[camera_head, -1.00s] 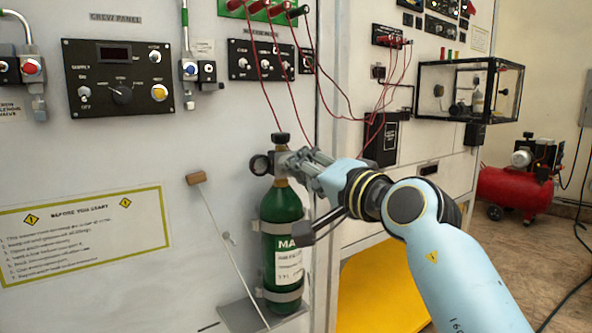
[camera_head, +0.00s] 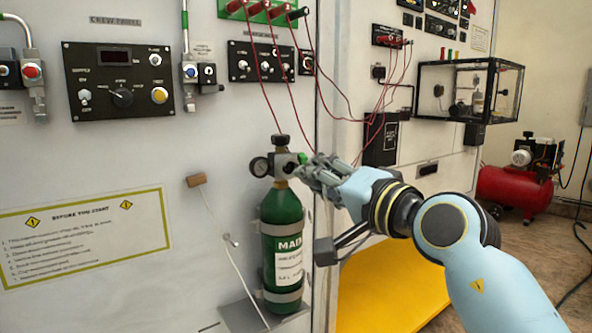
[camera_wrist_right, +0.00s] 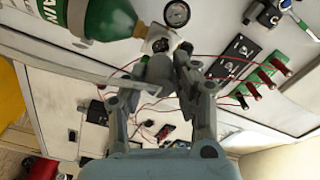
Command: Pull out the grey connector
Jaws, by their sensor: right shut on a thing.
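The green oxygen cylinder (camera_head: 283,212) stands upright on the panel wall, with a grey valve block (camera_head: 284,168), black knob and round gauge on top. My right gripper (camera_head: 316,172) is just right of the valve block. In the right wrist view my right gripper (camera_wrist_right: 167,78) is shut on the grey connector (camera_wrist_right: 159,70), which lies between its fingers close to the valve block (camera_wrist_right: 161,40). A small green part (camera_head: 303,158) shows between valve and fingers. I cannot tell whether connector and valve still touch. My left gripper is out of view.
Red leads (camera_head: 293,85) hang from the green terminal strip above the cylinder. A thin rod with a wooden handle (camera_head: 196,180) leans at the left. A clear case (camera_head: 470,92) and a red compressor (camera_head: 515,188) are at the right.

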